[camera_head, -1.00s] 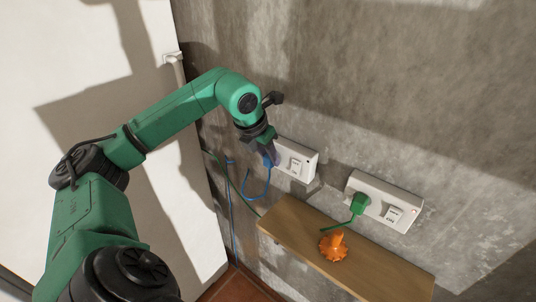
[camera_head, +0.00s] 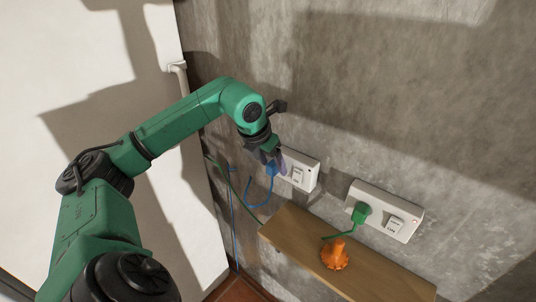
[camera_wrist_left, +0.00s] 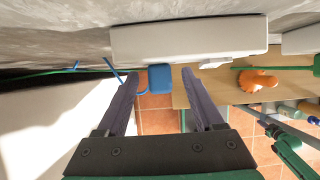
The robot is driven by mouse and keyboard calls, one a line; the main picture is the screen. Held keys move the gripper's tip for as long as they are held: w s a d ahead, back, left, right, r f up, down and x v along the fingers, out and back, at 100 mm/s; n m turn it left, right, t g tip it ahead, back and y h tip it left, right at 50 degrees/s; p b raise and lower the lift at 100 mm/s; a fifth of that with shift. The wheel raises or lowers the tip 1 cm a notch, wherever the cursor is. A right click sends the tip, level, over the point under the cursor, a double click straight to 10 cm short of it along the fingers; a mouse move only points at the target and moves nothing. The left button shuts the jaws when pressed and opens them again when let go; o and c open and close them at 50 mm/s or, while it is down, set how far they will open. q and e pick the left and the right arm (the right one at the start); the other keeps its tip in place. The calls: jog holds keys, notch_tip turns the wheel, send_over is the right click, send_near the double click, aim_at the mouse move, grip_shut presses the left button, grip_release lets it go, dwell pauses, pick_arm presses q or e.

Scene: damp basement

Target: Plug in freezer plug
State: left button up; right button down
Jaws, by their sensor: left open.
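A blue plug (camera_wrist_left: 159,78) sits at the left wall socket (camera_wrist_left: 190,38), against its edge in the wrist view. The plug (camera_head: 271,168) also shows beside the left socket (camera_head: 301,172) in the head view, with a blue cable hanging down. My left gripper (camera_wrist_left: 161,76) is open, its fingertips on either side of the blue plug with gaps. In the head view the left gripper (camera_head: 277,158) partly hides the plug and socket. A green plug (camera_head: 361,212) is in the right socket (camera_head: 385,207). Which plug is the freezer's I cannot tell. My right gripper is not in view.
A wooden shelf (camera_head: 300,242) juts from the wall below the sockets. An orange object (camera_head: 334,257) stands on it. A large white surface (camera_head: 100,60) is at the left. A green cable (camera_head: 228,180) hangs by the wall. The wall above the sockets is clear.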

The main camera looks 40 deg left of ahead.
pick_arm(q)
jog(key=p+v, duration=0.1)
jog(key=v, duration=1.3)
